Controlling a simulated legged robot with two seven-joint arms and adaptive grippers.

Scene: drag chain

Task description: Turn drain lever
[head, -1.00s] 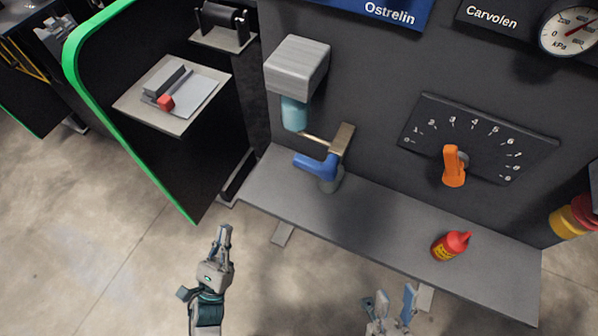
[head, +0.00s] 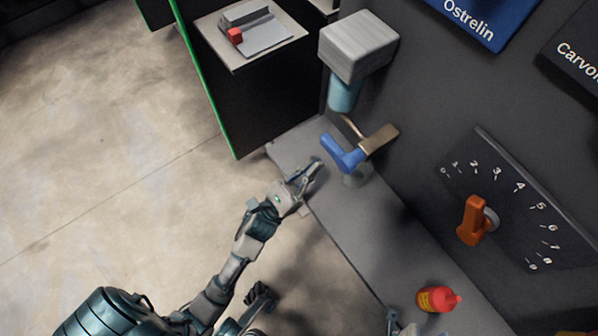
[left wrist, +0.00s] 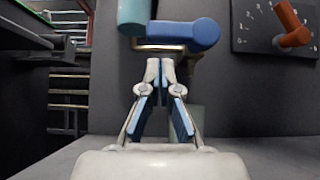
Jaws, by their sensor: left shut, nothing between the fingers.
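A blue lever (head: 342,152) sticks out from a brown metal block (head: 380,138) above the grey shelf. It also shows in the left wrist view (left wrist: 190,32), just above and beyond my fingertips. An orange lever (head: 473,220) sits on a numbered dial plate (head: 520,190) to the right. My left gripper (head: 315,168) is shut and empty, below and left of the blue lever, over the shelf's left edge. In the left wrist view my left gripper (left wrist: 160,65) has its fingertips together. My right gripper (head: 400,322) is only partly in view at the bottom edge.
A grey box with a teal cylinder (head: 343,95) hangs above the blue lever. The shelf (head: 385,235) carries a red and yellow bottle (head: 437,299) near its front. A black stand with a green edge and a tray (head: 262,50) stands at the back left.

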